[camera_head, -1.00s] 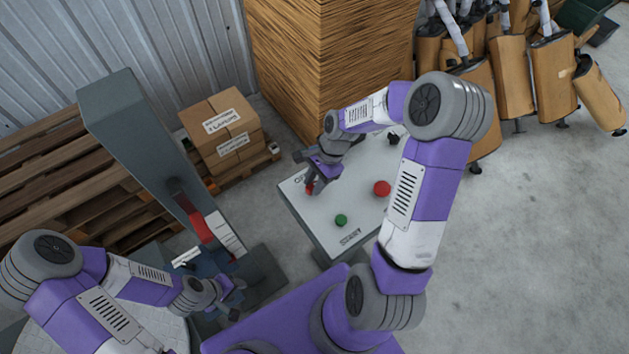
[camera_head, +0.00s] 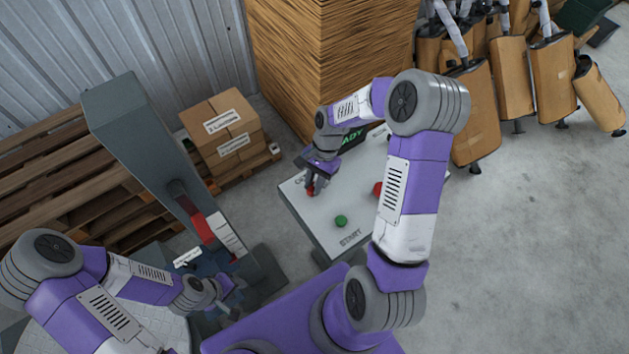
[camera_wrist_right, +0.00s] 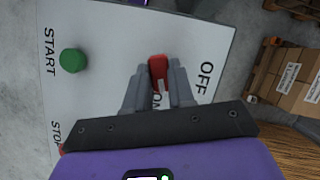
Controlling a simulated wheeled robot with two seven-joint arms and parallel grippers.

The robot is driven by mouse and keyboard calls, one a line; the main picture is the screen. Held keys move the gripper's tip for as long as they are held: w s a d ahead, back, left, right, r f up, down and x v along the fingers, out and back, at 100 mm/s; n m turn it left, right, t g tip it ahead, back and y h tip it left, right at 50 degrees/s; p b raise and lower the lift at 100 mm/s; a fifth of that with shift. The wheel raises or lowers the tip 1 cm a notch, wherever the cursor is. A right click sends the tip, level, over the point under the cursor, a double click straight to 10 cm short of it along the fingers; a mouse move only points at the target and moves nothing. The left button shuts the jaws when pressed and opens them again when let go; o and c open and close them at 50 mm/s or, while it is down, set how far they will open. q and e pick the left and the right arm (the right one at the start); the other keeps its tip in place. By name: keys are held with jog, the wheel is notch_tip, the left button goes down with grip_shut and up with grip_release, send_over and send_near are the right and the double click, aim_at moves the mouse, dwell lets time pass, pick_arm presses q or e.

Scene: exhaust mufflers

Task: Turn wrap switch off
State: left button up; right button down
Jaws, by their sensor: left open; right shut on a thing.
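The wrap switch is a red knob (camera_wrist_right: 158,70) on the pale control panel (camera_head: 318,222). In the right wrist view it sits between the fingers of my right gripper (camera_wrist_right: 160,82), which is shut on it. An OFF label (camera_wrist_right: 204,78) lies to the right of the knob, and an ON label, partly hidden, lies just below it. In the head view my right gripper (camera_head: 312,186) is at the panel's upper left, over the red knob. My left gripper (camera_head: 232,292) is open and empty, low on the left beside the grey machine column.
A green START button (camera_wrist_right: 73,60) and a red button (camera_head: 378,188), partly behind my right arm, are on the same panel. A grey column (camera_head: 150,150) with a red part stands left. Cardboard boxes (camera_head: 222,130) on pallets and a tall wood-grained block (camera_head: 325,60) stand behind.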

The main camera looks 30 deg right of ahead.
jog(key=n+g, duration=0.1)
jog(key=n, duration=0.2)
jog(key=n+g+h, duration=0.1)
jog(key=n, duration=0.2)
jog(key=shift+w+a+h+p, duration=0.15)
jog(key=shift+h+p, duration=0.15)
jog(key=n+h, duration=0.1)
jog(key=n, duration=0.3)
jog(key=shift+a+n+h, duration=0.15)
jog(key=shift+n+h, duration=0.75)
jog(key=shift+n, duration=0.9)
jog(key=c, duration=1)
grip_release()
jog(key=shift+o, duration=0.2)
jog(key=v, duration=0.7)
jog(key=shift+w+r, duration=0.2)
jog(key=shift+w, duration=0.05)
jog(key=shift+g, duration=0.3)
